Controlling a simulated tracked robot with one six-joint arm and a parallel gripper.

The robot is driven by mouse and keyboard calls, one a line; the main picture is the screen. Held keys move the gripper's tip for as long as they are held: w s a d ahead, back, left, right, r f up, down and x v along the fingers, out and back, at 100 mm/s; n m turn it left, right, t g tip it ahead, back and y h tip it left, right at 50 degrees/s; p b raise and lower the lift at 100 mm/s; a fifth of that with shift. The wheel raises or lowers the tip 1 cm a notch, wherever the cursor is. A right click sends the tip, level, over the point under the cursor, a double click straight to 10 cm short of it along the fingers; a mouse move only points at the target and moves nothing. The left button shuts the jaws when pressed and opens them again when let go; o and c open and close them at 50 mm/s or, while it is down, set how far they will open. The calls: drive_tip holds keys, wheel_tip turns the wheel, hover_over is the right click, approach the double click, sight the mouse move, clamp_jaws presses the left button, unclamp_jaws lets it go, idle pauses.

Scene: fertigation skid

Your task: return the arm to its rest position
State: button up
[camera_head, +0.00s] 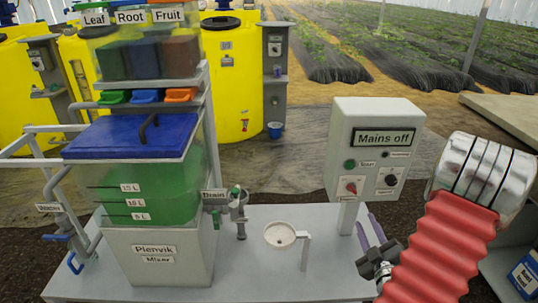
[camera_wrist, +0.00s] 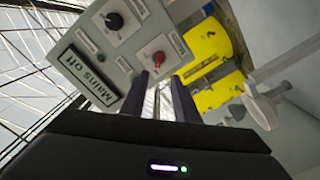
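My arm with a red ribbed sleeve and silver rings comes in from the right in the head view. My gripper (camera_head: 367,225) is in front of the lower part of the control box's post, its purple fingers pointing up and away. The control box (camera_head: 345,150) has a display reading "Mains off", a green button, a red knob (camera_head: 351,187) and a black knob (camera_head: 391,180). The red knob also shows just beyond the fingertips in the wrist view (camera_wrist: 158,57).
The mixer tank (camera_head: 165,253) with green liquid and a blue lid stands left on the grey bench. A drain valve (camera_head: 238,205) and a round white dish (camera_head: 280,235) sit between it and the box. Yellow tanks (camera_head: 232,80) stand behind. A pale slab (camera_head: 510,115) is at right.

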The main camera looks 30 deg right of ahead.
drive_tip(key=s+f+m+g+y, duration=0.25)
drive_tip(key=s+f+g, duration=0.2)
drive_tip(key=f, duration=0.25)
drive_tip(key=s+f+m+g+y, duration=0.1)
drive_tip(key=s+f+m+g, duration=0.25)
drive_tip(key=f+g, duration=0.3)
drive_tip(key=w+a+r+n+y, duration=0.1)
drive_tip(key=w+a+r+y, duration=0.1)
drive_tip(key=a+r, duration=0.8)
drive_tip(key=w+a+r+n+y, duration=0.1)
drive_tip(key=a+r, duration=0.8)
drive_tip(key=a, duration=0.9)
drive_tip(key=w+a+r+n+t+y, duration=0.1)
drive_tip(key=w+a+r, duration=0.3)
drive_tip(key=a+r, duration=0.6)
drive_tip(key=a+y, duration=0.1)
drive_tip(key=a, duration=0.3)
drive_tip(key=shift+a+r+y, duration=0.15)
drive_tip(key=shift+r+y, duration=0.2)
